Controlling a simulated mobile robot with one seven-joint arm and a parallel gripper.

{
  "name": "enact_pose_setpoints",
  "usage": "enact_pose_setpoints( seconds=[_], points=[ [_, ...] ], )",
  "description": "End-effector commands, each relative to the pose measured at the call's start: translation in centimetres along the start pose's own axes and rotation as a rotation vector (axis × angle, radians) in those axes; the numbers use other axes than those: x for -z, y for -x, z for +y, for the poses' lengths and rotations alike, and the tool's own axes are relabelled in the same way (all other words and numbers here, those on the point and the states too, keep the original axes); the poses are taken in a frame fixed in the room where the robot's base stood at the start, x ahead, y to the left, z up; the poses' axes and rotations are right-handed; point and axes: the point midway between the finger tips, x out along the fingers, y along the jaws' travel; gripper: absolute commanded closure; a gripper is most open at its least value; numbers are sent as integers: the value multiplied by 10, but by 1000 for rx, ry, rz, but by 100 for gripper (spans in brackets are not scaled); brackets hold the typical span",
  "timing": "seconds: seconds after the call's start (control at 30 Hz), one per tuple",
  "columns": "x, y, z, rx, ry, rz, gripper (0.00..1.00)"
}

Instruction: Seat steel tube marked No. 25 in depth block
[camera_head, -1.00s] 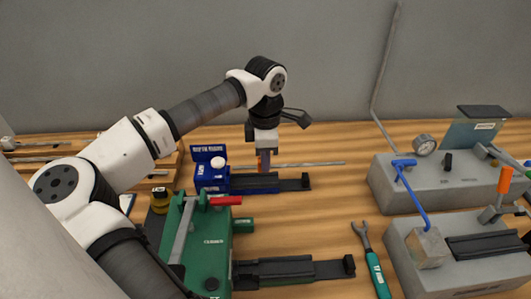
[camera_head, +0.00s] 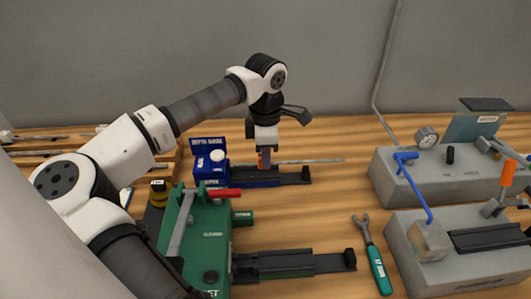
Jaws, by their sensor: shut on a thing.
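The depth block is the blue block (camera_head: 210,166) with a white round knob and a dark rail (camera_head: 292,176) running out to its right. The steel tube (camera_head: 318,161) is a thin grey rod lying nearly level just behind and above the rail, pointing right. Its left end is hidden by my gripper and the block, so I cannot tell whether it is inside the block. No number is readable on it. My gripper (camera_head: 264,160) points down over the rail, right of the block, and is shut on the tube. An orange patch shows by its fingers.
A green fixture (camera_head: 206,250) with a red handle (camera_head: 226,193) and a dark rail stands in front. A teal-handled wrench (camera_head: 376,268) lies to the right. Grey machines (camera_head: 420,185) fill the right side. More rods lie on a wooden rack (camera_head: 50,150) at far left.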

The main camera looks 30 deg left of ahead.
Motion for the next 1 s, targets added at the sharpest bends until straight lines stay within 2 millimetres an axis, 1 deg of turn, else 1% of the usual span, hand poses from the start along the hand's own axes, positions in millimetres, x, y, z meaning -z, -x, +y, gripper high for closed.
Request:
enact_pose_setpoints(
  seconds=[0.3,1.0],
  points=[
    [0,-10,0,0,0,0,100],
    [0,-13,0,0,0,0,100]
  ],
)
